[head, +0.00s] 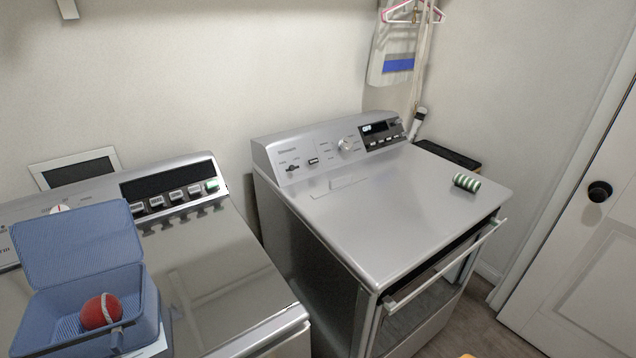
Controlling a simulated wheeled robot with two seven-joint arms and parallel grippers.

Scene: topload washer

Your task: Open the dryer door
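The dryer (390,215) is the silver machine right of centre, with a control panel (335,145) at its back. Its front door (415,310) has a dark glass pane and faces the lower right. A long light bar handle (445,268) runs along the top of the door. A dark strip shows between the dryer's top edge and the handle. I cannot tell from this angle whether the door is fully shut or slightly ajar.
The washer (215,270) stands left, bearing an open blue box (85,300) with a red ball (101,311). A green-striped roll (467,183) lies on the dryer. A white door (585,235) with a black knob (599,191) is at right. Some floor (490,325) is clear before the dryer.

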